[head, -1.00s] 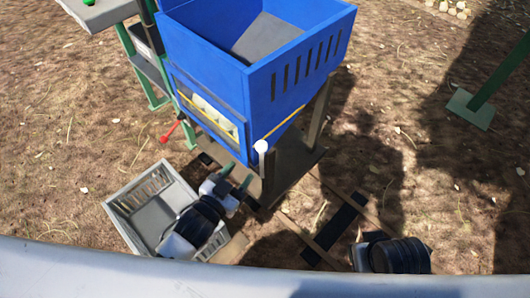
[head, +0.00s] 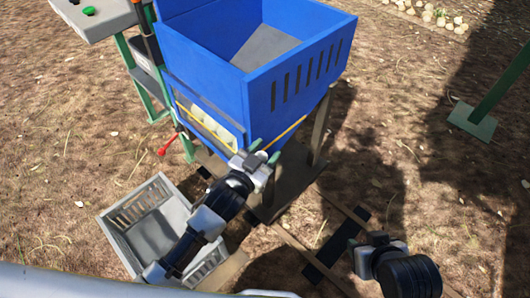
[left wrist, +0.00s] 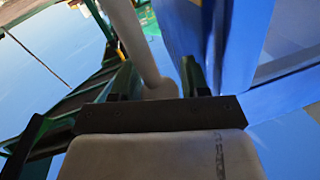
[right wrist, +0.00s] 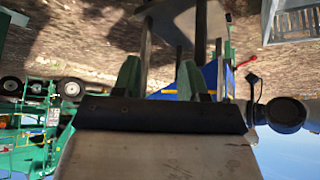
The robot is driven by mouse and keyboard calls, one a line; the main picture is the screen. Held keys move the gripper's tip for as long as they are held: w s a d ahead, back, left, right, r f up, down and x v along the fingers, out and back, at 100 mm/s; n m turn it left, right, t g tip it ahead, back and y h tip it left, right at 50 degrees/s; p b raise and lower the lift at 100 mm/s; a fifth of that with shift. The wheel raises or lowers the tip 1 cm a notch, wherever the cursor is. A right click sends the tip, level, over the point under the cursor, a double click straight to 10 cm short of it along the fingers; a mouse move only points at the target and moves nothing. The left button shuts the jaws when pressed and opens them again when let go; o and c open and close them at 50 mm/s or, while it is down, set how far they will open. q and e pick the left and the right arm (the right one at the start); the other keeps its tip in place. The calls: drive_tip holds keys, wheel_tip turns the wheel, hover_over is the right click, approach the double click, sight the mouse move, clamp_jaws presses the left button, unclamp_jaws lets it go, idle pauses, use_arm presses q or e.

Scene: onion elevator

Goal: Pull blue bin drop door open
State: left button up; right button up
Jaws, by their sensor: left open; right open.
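The blue bin (head: 262,95) stands on posts in the upper middle of the head view. Pale round items show behind a window (head: 205,122) low on its front, and a yellow bar (head: 292,133) runs along its lower side. My left gripper (head: 262,152) is open at the bin's lower front corner. In the left wrist view a pale rod with a round end (left wrist: 143,45) shows between its open fingers; contact cannot be told. The blue bin wall (left wrist: 255,50) is close on the right. My right gripper (head: 367,240) is open and empty, low at the right.
A grey crate (head: 118,226) sits on the ground below the bin, partly under my left arm. A red-handled lever (head: 168,144) sticks out left of the bin. A control panel (head: 100,22) is at upper left. Open ground lies at the right, with a green post foot (head: 472,121).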

use_arm(q)
drive_tip(key=shift+c, duration=0.4)
clamp_jaws()
drive_tip(key=shift+a, duration=0.1)
